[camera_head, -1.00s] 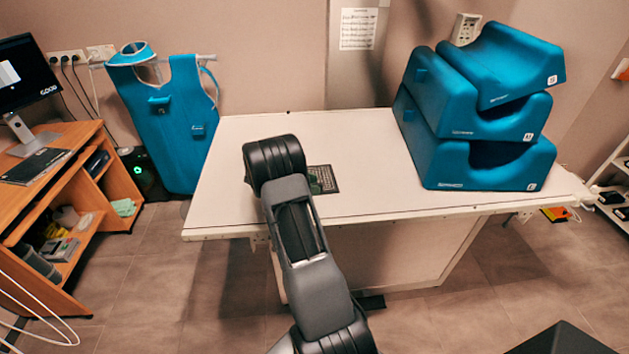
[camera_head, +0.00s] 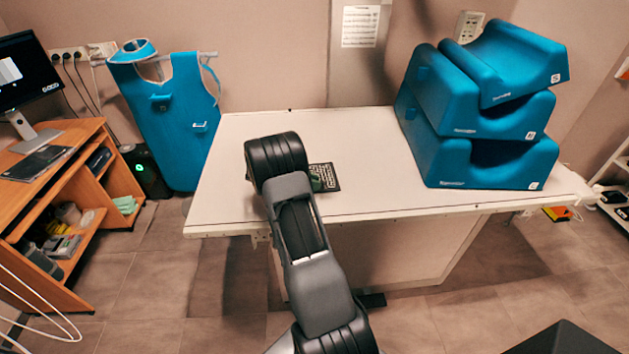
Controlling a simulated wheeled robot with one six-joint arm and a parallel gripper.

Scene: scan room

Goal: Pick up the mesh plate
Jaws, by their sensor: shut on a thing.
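The mesh plate (camera_head: 326,176) is a small dark plate with a lighter grid. It shows on the white table just right of my arm's dark wrist joint. Its left part is hidden behind my arm, and a dark green patch shows at its visible left side. Whether it lies flat or is slightly raised is hard to tell. My arm reaches up from the bottom of the picture over the table's front edge. My gripper and its fingertips are hidden behind the arm, so its hold on the plate does not show.
The white table (camera_head: 370,150) is largely clear around the plate. Stacked blue foam cushions (camera_head: 480,163) stand on its right side. A blue apron (camera_head: 172,125) hangs behind its left end. A wooden desk (camera_head: 60,190) with a monitor (camera_head: 24,75) stands at the left.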

